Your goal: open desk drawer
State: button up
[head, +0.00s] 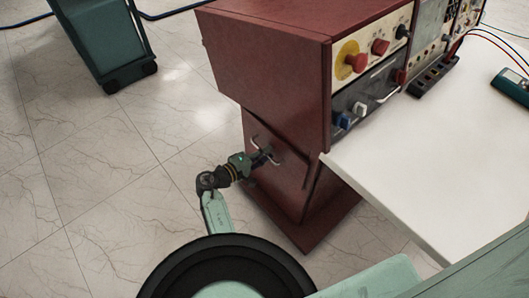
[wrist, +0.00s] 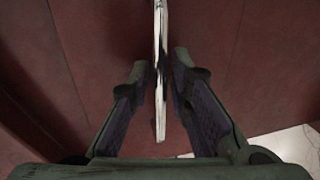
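The dark red desk cabinet (head: 265,62) stands at the upper middle of the head view. Its lower drawer front (head: 292,172) carries a thin silver handle (head: 256,142). The handle also shows as a narrow upright bar in the wrist view (wrist: 160,100). My gripper (head: 268,154) is at this handle. In the wrist view my gripper (wrist: 159,72) has its two fingers apart, one on each side of the handle, with visible gaps. The head view is too small to tell whether the drawer stands slightly out.
A white desktop (head: 430,150) extends right from the cabinet. A control panel with knobs (head: 372,60) faces it. A green wheeled unit (head: 105,45) stands at upper left. The tiled floor (head: 90,170) left of the cabinet is clear.

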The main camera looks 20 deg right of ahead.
jog(key=shift+c, duration=0.3)
grip_shut()
dwell(0.4)
